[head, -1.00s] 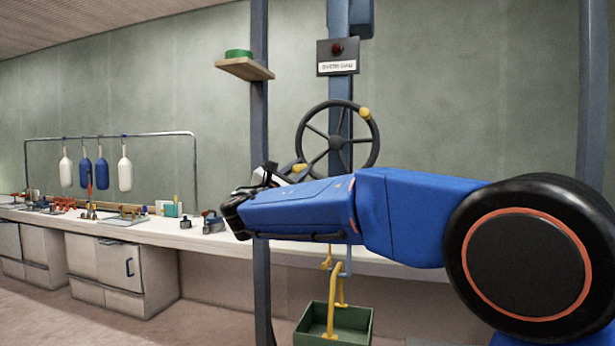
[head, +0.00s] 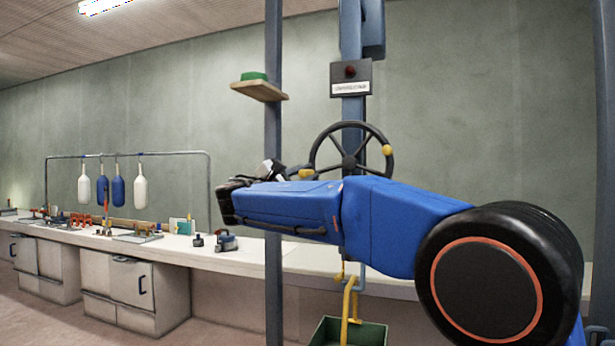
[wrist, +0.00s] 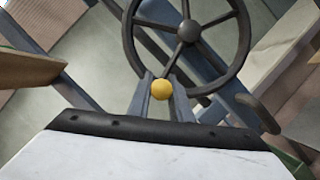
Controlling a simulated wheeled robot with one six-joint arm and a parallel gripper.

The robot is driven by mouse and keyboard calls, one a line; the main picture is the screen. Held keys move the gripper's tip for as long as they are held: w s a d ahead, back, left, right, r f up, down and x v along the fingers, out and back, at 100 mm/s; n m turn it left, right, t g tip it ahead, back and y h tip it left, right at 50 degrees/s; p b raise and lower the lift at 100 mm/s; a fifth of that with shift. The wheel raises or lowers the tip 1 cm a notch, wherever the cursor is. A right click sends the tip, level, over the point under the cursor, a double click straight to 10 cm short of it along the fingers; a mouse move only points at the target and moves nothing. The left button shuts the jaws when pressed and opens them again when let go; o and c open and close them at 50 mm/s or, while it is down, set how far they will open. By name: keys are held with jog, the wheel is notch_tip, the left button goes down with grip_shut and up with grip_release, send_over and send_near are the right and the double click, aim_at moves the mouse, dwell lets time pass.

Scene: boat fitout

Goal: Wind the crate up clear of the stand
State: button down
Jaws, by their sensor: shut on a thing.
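The black handwheel (head: 349,165) with two yellow knobs is mounted on a blue-grey post. One knob (head: 387,150) is at its right; the other knob (head: 306,174) is at its lower left. My gripper (head: 292,174) is shut on this left knob; the jaws are mostly hidden by my arm. In the wrist view the knob (wrist: 160,90) shows beyond the white gripper body, on the rim. The green crate (head: 372,334) hangs below on a yellow hook (head: 348,300), cut off by the lower frame edge. The stand is out of sight, so clearance cannot be told.
A wooden shelf (head: 259,91) with a green item juts from the left post (head: 273,220). A long white bench (head: 180,246) with tools runs behind.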

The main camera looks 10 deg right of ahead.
jog(key=c, duration=1.6)
grip_release()
jog(key=v, duration=1.7)
jog(key=shift+s+a, duration=0.15)
